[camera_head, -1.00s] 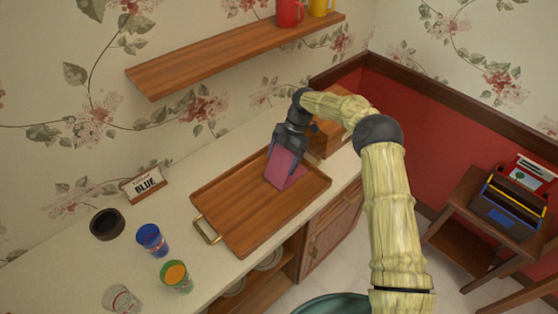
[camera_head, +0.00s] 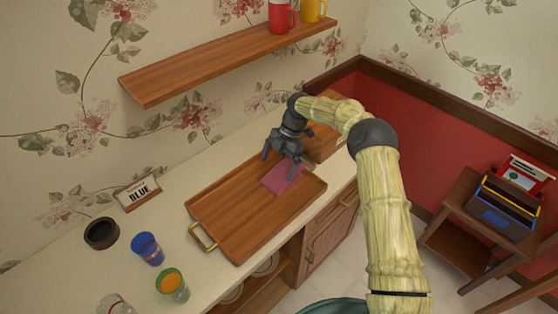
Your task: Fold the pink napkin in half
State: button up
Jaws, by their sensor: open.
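The pink napkin (camera_head: 281,178) lies flat on the right part of the wooden tray (camera_head: 232,213). It shows as a small four-sided shape, and I cannot tell how its layers lie. My gripper (camera_head: 282,163) is open just above the napkin's far side, with its fingers spread apart and nothing held between them. The fingers hide a little of the napkin's far edge.
The tray has a brass handle (camera_head: 204,237). A wooden box (camera_head: 322,142) stands behind my gripper. A shelf (camera_head: 225,60) hangs above.

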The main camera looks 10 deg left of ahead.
jog(key=shift+w+r, duration=0.1)
jog(key=p+v, duration=0.9)
jog(key=v, duration=0.8)
dwell(0.4)
jog(key=shift+d, duration=0.1)
dwell(0.4)
